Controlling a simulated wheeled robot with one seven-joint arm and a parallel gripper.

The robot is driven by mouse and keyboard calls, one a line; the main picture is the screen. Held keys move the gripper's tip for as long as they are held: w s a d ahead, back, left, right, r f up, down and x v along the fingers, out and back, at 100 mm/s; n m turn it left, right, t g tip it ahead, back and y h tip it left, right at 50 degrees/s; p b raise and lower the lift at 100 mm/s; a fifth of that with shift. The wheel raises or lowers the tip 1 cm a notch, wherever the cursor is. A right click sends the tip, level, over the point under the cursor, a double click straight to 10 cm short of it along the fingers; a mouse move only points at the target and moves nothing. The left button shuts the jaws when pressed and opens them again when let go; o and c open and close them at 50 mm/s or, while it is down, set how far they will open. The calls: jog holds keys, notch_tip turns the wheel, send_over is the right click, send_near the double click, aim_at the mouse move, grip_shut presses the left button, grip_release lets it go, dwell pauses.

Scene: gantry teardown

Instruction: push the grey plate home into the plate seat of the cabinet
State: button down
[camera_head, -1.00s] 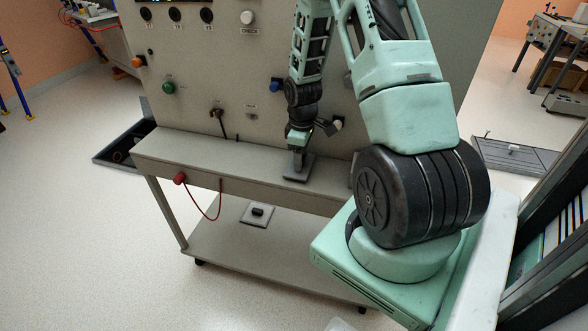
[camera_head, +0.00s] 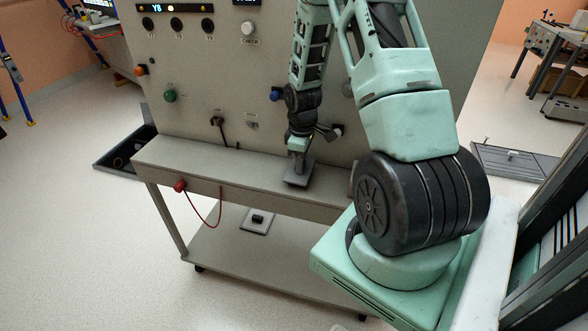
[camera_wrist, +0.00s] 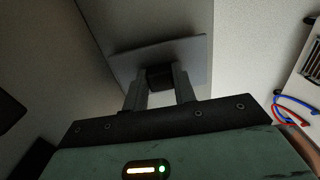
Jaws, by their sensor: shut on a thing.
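My gripper (camera_wrist: 159,88) is shut on the dark knob (camera_wrist: 160,76) of a grey plate (camera_wrist: 195,50), seen in the wrist view. In the head view my gripper (camera_head: 299,161) points down, with the plate (camera_head: 296,181) below it, over the right half of the cabinet's front ledge. I cannot tell whether the plate touches the ledge. The cabinet (camera_head: 190,60) has an upright grey panel behind the ledge. I cannot make out the plate seat; the arm and plate may hide it.
A second plate with a black knob (camera_head: 257,219) lies on the lower shelf (camera_head: 220,245). A red plug (camera_head: 180,186) with a looped cord hangs at the ledge front. Knobs and a lever (camera_head: 217,121) stick out of the panel. An open dark tray (camera_head: 122,158) is at the left.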

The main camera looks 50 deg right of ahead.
jog(key=shift+r+p, duration=2.2)
jog(key=shift+r, duration=0.3)
jog(key=shift+f, duration=0.1)
